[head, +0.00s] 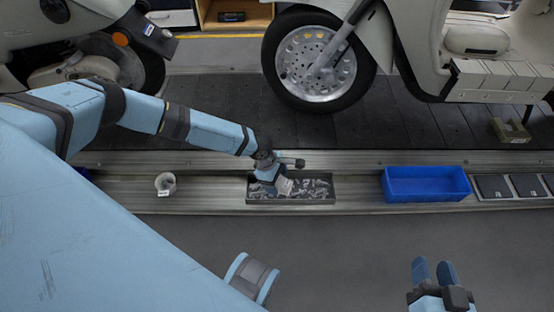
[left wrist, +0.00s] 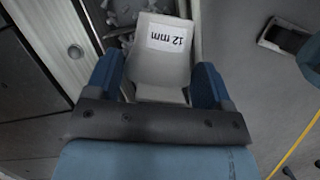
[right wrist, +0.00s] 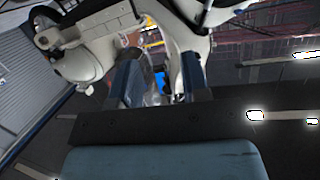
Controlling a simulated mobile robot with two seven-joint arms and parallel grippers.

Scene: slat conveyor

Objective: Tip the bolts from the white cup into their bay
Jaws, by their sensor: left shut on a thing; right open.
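My left gripper (head: 268,175) is shut on the white cup (head: 284,186) and holds it tilted over the grey bay (head: 320,202) in the ledge. In the left wrist view the cup (left wrist: 160,60) sits between the two blue fingers, its "12 mm" label upside down. The bay holds many loose metal bolts (head: 312,189); some also show past the cup in the left wrist view (left wrist: 118,15). The inside of the cup is hidden. My right gripper (head: 434,272) is open and empty, over the floor at the lower right, away from the ledge.
A small pale container with a label (head: 165,184) stands on the ledge to the left. An empty-looking blue bin (head: 426,184) and dark flat trays (head: 492,187) lie to the right. Scooters (head: 318,65) stand on the dark slat conveyor (head: 215,110) behind. The floor in front is clear.

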